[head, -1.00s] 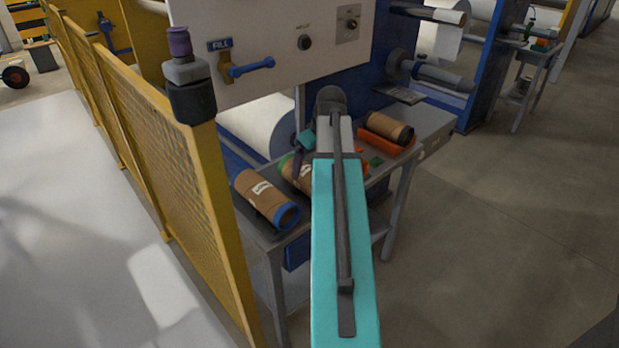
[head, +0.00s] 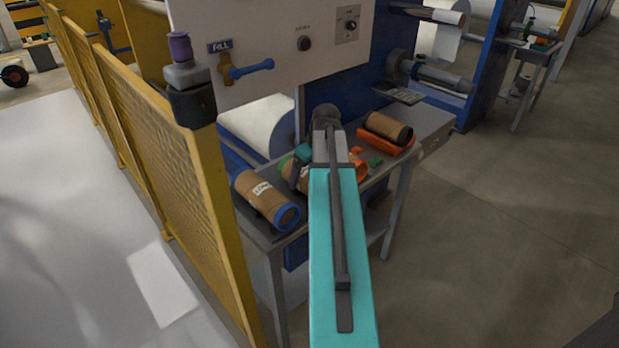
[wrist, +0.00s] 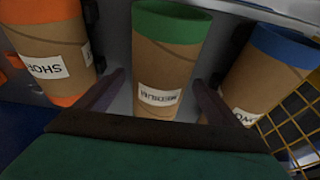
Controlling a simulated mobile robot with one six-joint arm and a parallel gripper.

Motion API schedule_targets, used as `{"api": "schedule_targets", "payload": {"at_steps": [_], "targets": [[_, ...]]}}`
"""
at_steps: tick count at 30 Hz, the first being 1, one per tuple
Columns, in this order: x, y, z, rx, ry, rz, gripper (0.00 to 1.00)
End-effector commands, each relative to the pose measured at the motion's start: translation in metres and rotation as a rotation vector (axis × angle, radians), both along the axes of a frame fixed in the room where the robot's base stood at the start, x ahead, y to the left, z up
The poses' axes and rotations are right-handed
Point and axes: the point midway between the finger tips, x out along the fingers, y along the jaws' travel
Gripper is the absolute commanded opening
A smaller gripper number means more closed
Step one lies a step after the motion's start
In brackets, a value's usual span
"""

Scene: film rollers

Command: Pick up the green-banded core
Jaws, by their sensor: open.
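The green-banded core (wrist: 167,65) is a brown cardboard tube with a green end band and a white label reading MEDIUM, upside down. In the wrist view it lies between the two dark fingers of my gripper (wrist: 158,98), which is open with a gap on either side of the core. I cannot tell how far the fingertips are above the bench.
A blue-banded core (wrist: 262,75) lies close on the right and an orange-banded core (wrist: 53,50) on the left in the wrist view. All lie on a grey bench (head: 425,125). Another core (head: 386,128) rests on an orange holder at the back. A yellow mesh fence (head: 170,170) borders the left.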

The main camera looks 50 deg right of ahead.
Motion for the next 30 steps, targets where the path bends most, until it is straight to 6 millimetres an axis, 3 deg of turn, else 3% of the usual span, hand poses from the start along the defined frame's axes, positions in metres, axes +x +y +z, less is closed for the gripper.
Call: {"api": "schedule_targets", "payload": {"at_steps": [16, 25, 30], "targets": [[0.0003, 0.0005, -0.0003, 0.001, 0.0, 0.001, 0.85], [0.0005, 0.0008, -0.0003, 0.001, 0.0, 0.001, 0.35], [0.0007, 0.0008, 0.0001, 0.0, 0.0, 0.001, 0.34]]}}
